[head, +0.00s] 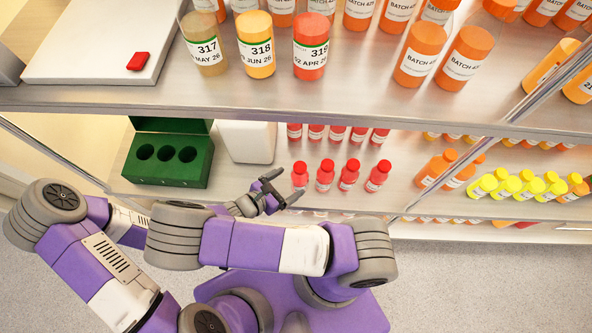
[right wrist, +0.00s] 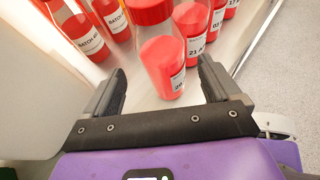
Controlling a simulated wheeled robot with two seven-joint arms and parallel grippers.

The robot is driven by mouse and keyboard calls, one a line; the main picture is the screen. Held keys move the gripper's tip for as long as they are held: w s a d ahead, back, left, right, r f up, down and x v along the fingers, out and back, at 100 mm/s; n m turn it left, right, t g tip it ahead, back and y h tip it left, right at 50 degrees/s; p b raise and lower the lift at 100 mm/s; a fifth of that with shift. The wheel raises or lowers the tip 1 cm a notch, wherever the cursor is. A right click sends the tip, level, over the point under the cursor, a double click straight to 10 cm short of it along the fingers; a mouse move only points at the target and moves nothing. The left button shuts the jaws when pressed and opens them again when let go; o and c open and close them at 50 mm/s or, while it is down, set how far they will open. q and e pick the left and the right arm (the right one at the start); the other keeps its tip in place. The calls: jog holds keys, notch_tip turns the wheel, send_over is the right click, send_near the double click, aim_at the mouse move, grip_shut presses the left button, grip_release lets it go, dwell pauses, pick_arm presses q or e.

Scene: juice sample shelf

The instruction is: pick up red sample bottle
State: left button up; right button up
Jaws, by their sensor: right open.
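Several small red sample bottles with red caps stand upright on the middle shelf in two rows. The leftmost front red bottle (head: 300,175) is closest to my right gripper (head: 284,186), which is open at the shelf's front. In the right wrist view, a red bottle (right wrist: 167,68) with a white label stands between and slightly beyond the open fingers (right wrist: 162,80). I cannot tell if a finger touches it. Another red bottle (right wrist: 194,38) is close to the right finger. My left gripper is out of view.
A green block with three holes (head: 165,168) and a white box (head: 247,141) stand left of the bottles. The upper shelf (head: 170,97) overhangs with large orange jars. Yellow bottles (head: 505,187) stand at the right.

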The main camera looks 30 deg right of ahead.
aim_at(293, 183)
jog(key=x, duration=0.1)
jog(key=b+x, duration=0.1)
jog(key=x, duration=0.3)
jog(key=shift+s+a+f, duration=0.1)
jog(key=shift+s+f, duration=0.15)
jog(key=shift+s, duration=0.05)
jog(key=shift+w+d+b, duration=0.15)
jog(key=shift+d+b, duration=0.15)
jog(key=shift+d, duration=0.05)
jog(key=c, duration=1.2)
jog(key=shift+c, duration=0.2)
